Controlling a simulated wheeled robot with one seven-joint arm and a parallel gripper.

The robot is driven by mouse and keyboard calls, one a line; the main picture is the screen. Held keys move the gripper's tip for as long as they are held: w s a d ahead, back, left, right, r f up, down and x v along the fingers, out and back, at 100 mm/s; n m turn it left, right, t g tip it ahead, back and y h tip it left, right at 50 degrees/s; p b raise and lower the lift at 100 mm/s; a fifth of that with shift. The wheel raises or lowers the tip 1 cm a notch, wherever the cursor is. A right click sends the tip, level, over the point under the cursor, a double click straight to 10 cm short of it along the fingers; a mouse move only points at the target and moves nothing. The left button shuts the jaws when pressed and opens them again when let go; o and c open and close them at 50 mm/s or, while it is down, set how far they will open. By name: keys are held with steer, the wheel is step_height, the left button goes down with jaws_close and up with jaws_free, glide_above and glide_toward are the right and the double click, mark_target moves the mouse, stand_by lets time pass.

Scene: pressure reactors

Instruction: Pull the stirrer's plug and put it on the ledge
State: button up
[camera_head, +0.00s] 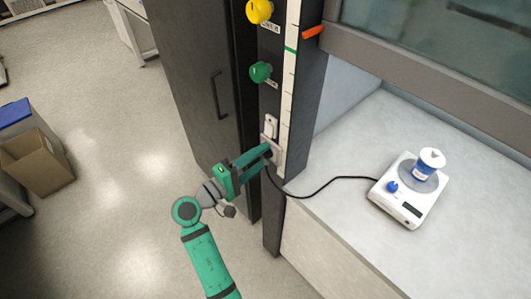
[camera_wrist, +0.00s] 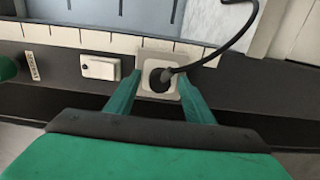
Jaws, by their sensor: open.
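The stirrer (camera_head: 408,190) is a white hotplate unit with a blue knob, standing on the pale work surface inside the hood. Its black cord (camera_head: 325,185) runs left to the dark front post. The black plug (camera_wrist: 160,80) sits in a white socket (camera_wrist: 146,57) on that post, with the cord leaving it to the upper right. My gripper (camera_wrist: 158,98) is open, its two green fingers on either side of the plug. I cannot tell if they touch it. In the head view my gripper (camera_head: 266,152) is at the post and hides most of the plug. The ledge (camera_head: 345,215) appears to be the hood's pale work surface.
A white switch or box (camera_wrist: 100,68) is beside the socket. Green (camera_head: 260,72) and yellow (camera_head: 259,11) valve knobs are higher on the post. The raised sash (camera_head: 420,65) hangs over the surface. A blue-and-white container (camera_head: 428,163) stands on the stirrer. The surface left of it is clear.

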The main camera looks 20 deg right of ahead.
stand_by(0.6)
steer(key=shift+s, duration=0.1)
jaws_close()
steer(key=shift+v, duration=2.95)
steer(key=shift+a, duration=0.15)
steer(key=w+a+f+n+t+y, duration=0.3)
steer(key=a+f+n+t+y, duration=0.25)
steer(key=f, duration=0.35)
steer(key=w+a+f+n+t+y, duration=0.2)
steer(key=a+f+n+t+y, duration=0.4)
steer(key=f, duration=0.4)
steer(key=s+a+f+n+y, duration=0.1)
steer(key=s+f+y, duration=0.4)
steer(key=f, duration=1.1)
steer(key=shift+s+a+n, duration=0.2)
steer(key=shift+s+n, duration=0.55)
steer(key=shift+s, duration=0.3)
